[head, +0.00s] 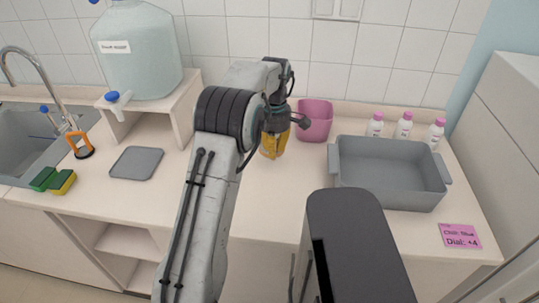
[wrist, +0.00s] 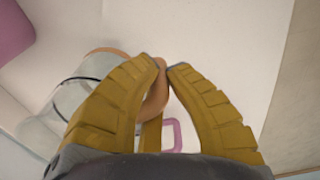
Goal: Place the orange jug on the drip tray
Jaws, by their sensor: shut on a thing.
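My gripper (head: 272,148) is over the counter, left of the pink tub. In the wrist view its yellow fingers (wrist: 165,66) are shut on the orange handle of a clear jug, the orange jug (wrist: 92,82), which also has an orange rim. The jug's body is to the left of the fingers and looks tilted in that view. In the head view my gripper and arm mostly hide it, so its height above the counter is unclear. The drip tray (head: 137,163), a flat grey square, lies on the counter at left, apart from my gripper, with nothing on it.
A large water container (head: 138,60) with a spigot stands on a wooden stand (head: 172,103) behind the tray. Sink and sponges (head: 53,180) are at left. The pink tub (head: 314,122), grey basin (head: 391,193), several bottles (head: 404,127) and pink card (head: 460,236) are at right.

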